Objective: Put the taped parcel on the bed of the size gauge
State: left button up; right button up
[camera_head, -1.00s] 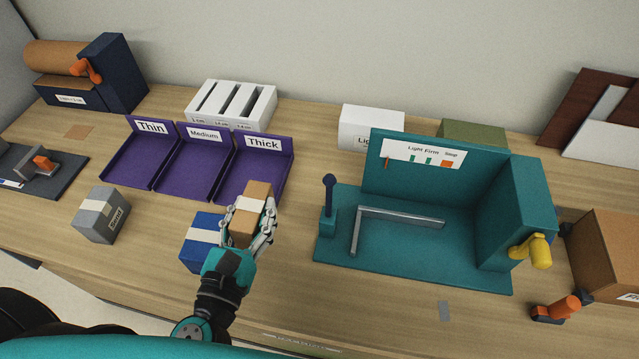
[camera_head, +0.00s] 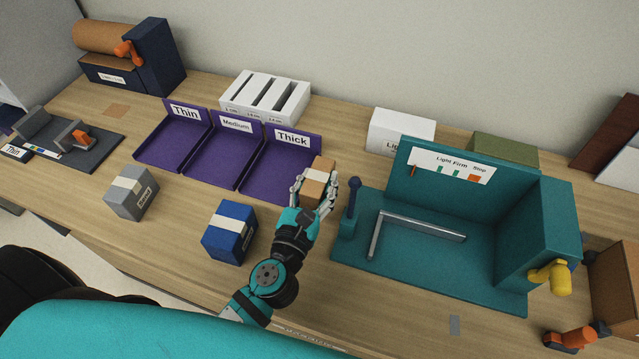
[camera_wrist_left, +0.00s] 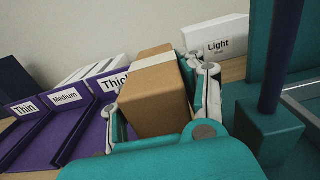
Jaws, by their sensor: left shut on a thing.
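The taped parcel is a brown box with a pale tape band (camera_head: 316,186). My left gripper (camera_head: 316,192) is shut on it, with fingers on both sides. The parcel (camera_wrist_left: 157,92) also fills the middle of the left wrist view between the fingers. It is held between the Thick tray and the gauge's dark upright lever. The size gauge is teal, with a flat bed (camera_head: 440,268), a metal L-shaped fence (camera_head: 425,226) on the bed, and a back panel marked Light, Firm, Stop. The bed is empty apart from the fence. My right gripper is not in view.
A blue taped box (camera_head: 228,233) and a grey taped box (camera_head: 131,192) stand on the table. Purple trays marked Thin, Medium and Thick (camera_head: 275,175) lie left of the parcel. The dark lever (camera_head: 350,205) stands at the bed's left edge. A yellow knob (camera_head: 552,278) juts out right.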

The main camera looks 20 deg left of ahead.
pick_arm(q)
jog(key=shift+w, duration=0.35)
notch_tip(320, 180, down, 4)
jog(key=shift+d+r+b, duration=0.1)
jog(key=shift+r+b, duration=0.15)
jog(key=shift+b, duration=0.9)
jog(key=shift+f, duration=0.25)
jog(key=o, duration=1.2)
